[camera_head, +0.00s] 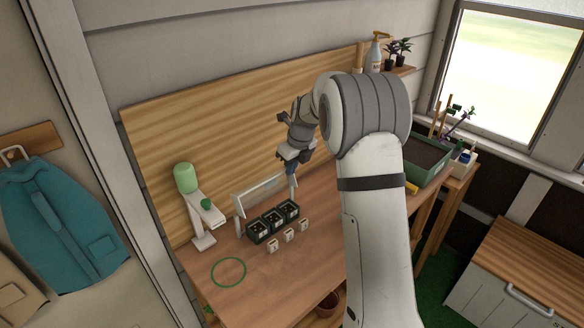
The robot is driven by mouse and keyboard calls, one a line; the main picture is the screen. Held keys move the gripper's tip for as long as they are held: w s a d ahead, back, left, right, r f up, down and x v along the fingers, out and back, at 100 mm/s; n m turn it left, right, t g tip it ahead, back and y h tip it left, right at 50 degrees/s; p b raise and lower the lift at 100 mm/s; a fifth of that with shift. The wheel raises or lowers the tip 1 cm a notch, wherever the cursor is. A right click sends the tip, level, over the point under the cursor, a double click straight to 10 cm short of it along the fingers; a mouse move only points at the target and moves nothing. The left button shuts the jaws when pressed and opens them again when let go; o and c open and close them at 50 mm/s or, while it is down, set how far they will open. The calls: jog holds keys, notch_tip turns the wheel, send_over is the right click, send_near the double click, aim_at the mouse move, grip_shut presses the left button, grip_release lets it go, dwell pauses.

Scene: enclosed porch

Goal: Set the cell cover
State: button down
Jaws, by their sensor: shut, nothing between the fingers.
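A dark tray of several soil-filled cells (260,239) sits on the wooden bench. Behind and above it is a clear, pale-framed panel (263,193), tilted between upright posts, which looks like the cell cover. My gripper (291,169) is shut and empty above the panel's right end. Something bluish shows at its tips, too small to tell whether it is part of the fingers. I cannot tell whether the gripper touches the panel or the right post. My arm hides the bench to the right.
Several small pale blocks (289,236) stand in front of the cells. A green ring (228,272) marks the front left bench, which is clear. A soil planter (428,158) lies beyond my arm.

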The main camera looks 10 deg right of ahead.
notch_tip(320, 180, up, 9)
jog(key=w+a+b, duration=0.1)
jog(key=w+a, duration=0.1)
jog(key=w, duration=0.1)
jog(key=s+a+f+m+b, duration=0.1)
jog(key=s+a+m, duration=0.3)
jog(key=m, duration=0.8)
jog(key=s+a+m, duration=0.2)
jog(key=a+m, duration=0.4)
jog(key=m, duration=0.6)
jog(key=s+a+f+m+b, duration=0.1)
jog(key=s+a+m, duration=0.3)
jog(key=m, duration=0.8)
jog(key=shift+t, duration=0.3)
jog(key=p+x, duration=0.1)
jog(key=x, duration=0.2)
jog(key=a+x, duration=0.1)
jog(key=x, duration=0.2)
jog(key=p+x, duration=0.1)
jog(key=x, duration=0.2)
jog(key=shift+w+a+f+p, duration=0.15)
jog(key=shift+w+a+p, duration=0.2)
jog(key=shift+w, duration=0.1)
